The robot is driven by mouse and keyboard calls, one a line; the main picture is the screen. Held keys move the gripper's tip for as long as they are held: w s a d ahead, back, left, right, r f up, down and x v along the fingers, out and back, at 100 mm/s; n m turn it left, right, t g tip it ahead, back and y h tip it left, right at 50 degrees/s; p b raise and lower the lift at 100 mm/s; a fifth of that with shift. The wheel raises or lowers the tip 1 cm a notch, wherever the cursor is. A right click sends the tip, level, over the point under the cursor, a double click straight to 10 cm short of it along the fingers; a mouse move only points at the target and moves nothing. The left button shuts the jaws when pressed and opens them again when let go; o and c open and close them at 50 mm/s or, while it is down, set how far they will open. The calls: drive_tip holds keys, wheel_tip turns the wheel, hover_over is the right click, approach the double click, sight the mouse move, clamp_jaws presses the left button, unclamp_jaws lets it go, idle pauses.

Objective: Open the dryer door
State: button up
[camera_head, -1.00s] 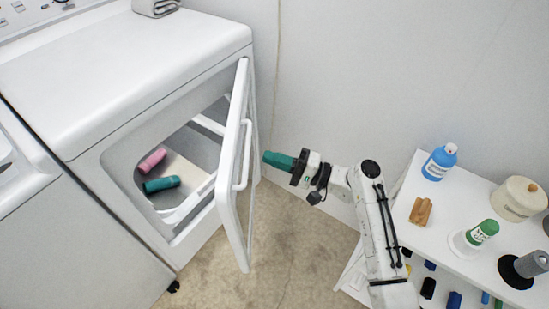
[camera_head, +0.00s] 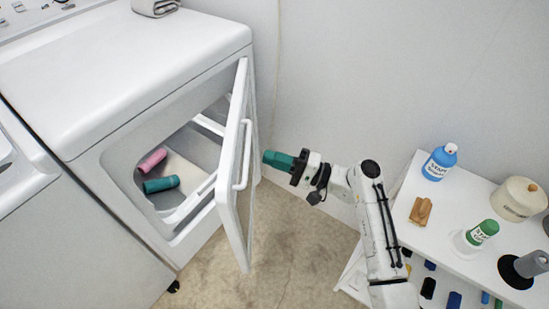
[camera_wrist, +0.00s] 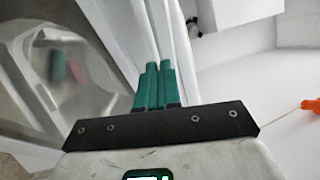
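The white dryer (camera_head: 150,80) stands at the left in the head view. Its door (camera_head: 238,180) is swung wide open, hinged at the right of the opening, with a white handle bar (camera_head: 243,155) on its outer face. My gripper (camera_head: 268,158), with green fingers, is just right of the door, apart from the handle in the head view. In the wrist view the two green fingers (camera_wrist: 155,88) lie side by side with nothing visible between them, close to the door's edge (camera_wrist: 165,40).
Inside the drum lie a pink roll (camera_head: 152,160) and a teal roll (camera_head: 161,184). A white shelf (camera_head: 405,205) at the right holds a blue bottle (camera_head: 439,163), a brush (camera_head: 420,211) and other items. Bare floor (camera_head: 300,260) lies between dryer and shelf.

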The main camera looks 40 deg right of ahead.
drive_tip(key=o, duration=0.6)
drive_tip(key=b+v, duration=0.1)
drive_tip(key=v, duration=0.9)
drive_tip(key=shift+s+d, duration=0.25)
drive_tip(key=shift+s, duration=0.05)
